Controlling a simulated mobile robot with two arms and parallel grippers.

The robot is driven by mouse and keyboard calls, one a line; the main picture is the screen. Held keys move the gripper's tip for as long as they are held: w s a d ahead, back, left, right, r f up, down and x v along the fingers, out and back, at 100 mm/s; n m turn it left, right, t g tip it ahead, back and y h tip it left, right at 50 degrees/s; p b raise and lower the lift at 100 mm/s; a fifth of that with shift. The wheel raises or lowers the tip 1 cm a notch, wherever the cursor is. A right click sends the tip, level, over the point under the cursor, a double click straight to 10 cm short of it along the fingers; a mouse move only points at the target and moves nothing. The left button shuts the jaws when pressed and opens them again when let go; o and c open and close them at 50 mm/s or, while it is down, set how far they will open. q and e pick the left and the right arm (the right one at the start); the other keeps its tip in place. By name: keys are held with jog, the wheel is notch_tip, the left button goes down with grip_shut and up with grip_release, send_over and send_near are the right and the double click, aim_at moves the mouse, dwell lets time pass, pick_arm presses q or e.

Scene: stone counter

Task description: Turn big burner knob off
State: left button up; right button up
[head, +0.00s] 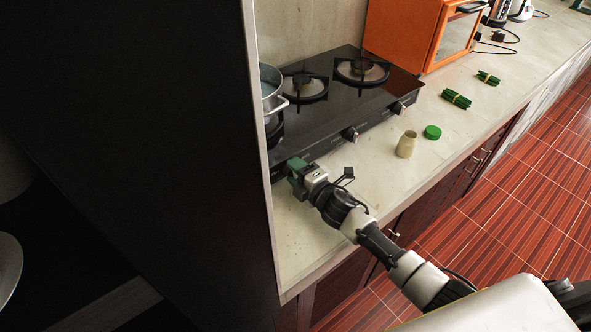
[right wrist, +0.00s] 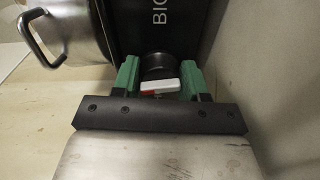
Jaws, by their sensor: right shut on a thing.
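The big burner knob (right wrist: 158,66) shows in the right wrist view as a dark round knob with a white and red tab, beside the letters "BIG" on the black stove front. My right gripper (right wrist: 159,76) has its green fingers on either side of the knob and is shut on it. In the head view, my right gripper (head: 292,167) is at the near left end of the black stove (head: 325,108), and the knob is hidden there. My left gripper is not in view.
A metal pot (head: 270,82) stands on the stove's left side, and shows in the wrist view (right wrist: 83,30). A tall dark panel (head: 150,130) rises close left of my gripper. A beige jar (head: 406,145), green lid (head: 432,132) and green bundles (head: 456,98) lie on the counter.

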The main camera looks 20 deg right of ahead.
jog(key=shift+m, duration=0.6)
jog(key=o, duration=0.9)
jog(key=shift+c, duration=0.2)
jog(key=shift+r, duration=0.1)
jog(key=shift+w, duration=0.1)
jog(key=shift+d, duration=0.1)
